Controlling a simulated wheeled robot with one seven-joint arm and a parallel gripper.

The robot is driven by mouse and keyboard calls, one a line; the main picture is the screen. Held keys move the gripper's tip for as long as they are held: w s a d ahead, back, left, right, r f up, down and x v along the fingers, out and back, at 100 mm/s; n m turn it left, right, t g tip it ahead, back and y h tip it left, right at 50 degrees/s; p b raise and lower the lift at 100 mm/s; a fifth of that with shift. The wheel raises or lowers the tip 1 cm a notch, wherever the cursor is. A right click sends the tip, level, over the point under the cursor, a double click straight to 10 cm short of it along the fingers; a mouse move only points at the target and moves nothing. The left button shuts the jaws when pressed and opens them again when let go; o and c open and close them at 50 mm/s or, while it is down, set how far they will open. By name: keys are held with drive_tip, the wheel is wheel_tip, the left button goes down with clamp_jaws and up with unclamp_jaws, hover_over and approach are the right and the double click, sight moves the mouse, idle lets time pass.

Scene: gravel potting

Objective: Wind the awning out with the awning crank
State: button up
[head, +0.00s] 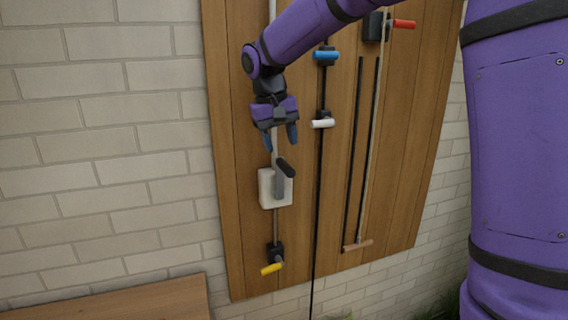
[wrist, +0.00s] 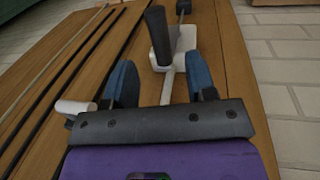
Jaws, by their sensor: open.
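A crank with a grey arm (head: 279,182) and a dark grip (head: 286,167) is mounted on a white box (head: 266,187) on the wooden board. No label shows that it is the awning crank. My gripper (head: 280,143) is open and empty, just above this crank and pointing down. In the wrist view, the dark grip (wrist: 157,36) and white box (wrist: 186,40) lie ahead, beyond the gap between the blue fingertips (wrist: 162,85). The fingers appear apart from the grip. The awning itself is not seen.
The wooden board (head: 230,150) also carries a blue handle (head: 326,55), a white handle (head: 323,124), a red handle (head: 404,24), a yellow handle (head: 271,268) and thin rods. A wooden bench (head: 120,303) stands at lower left by the brick wall (head: 90,150).

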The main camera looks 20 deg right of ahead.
sight(286, 164)
drive_tip(key=shift+d+f, duration=0.2)
drive_tip(key=shift+f, duration=0.85)
drive_tip(key=shift+d+f, duration=0.25)
drive_tip(key=shift+f, duration=0.75)
drive_tip(key=shift+d+f, duration=0.2)
drive_tip(key=shift+f, duration=0.85)
clamp_jaws()
